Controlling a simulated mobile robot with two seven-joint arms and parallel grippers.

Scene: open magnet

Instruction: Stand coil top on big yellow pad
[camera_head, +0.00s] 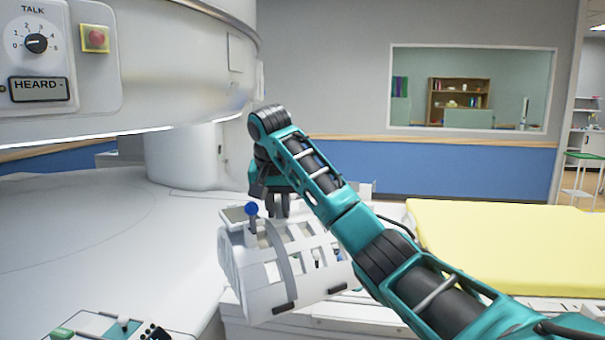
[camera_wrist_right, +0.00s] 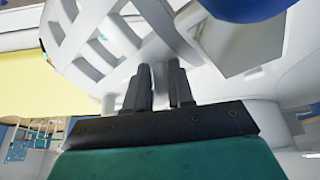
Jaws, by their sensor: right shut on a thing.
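The coil top (camera_head: 262,275) is a white, slotted, curved shell with a blue knob on it, left of my right arm in the head view. My right gripper (camera_head: 278,208) is shut on a part of its upper edge. In the right wrist view the fingers (camera_wrist_right: 160,84) pinch a narrow white piece of the coil top (camera_wrist_right: 88,62). The coil top looks tilted; whether it touches the surface below I cannot tell. The big yellow pad (camera_head: 510,245) lies flat to the right, partly behind my arm, and also shows in the right wrist view (camera_wrist_right: 40,92). My left gripper is out of view.
The large white magnet housing (camera_head: 190,60) overhangs the upper left, with a pillar (camera_head: 185,155) beneath it. A wide white surface (camera_head: 110,215) lies below. A small panel with a green switch (camera_head: 62,334) is at the bottom left. The visible pad top is clear.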

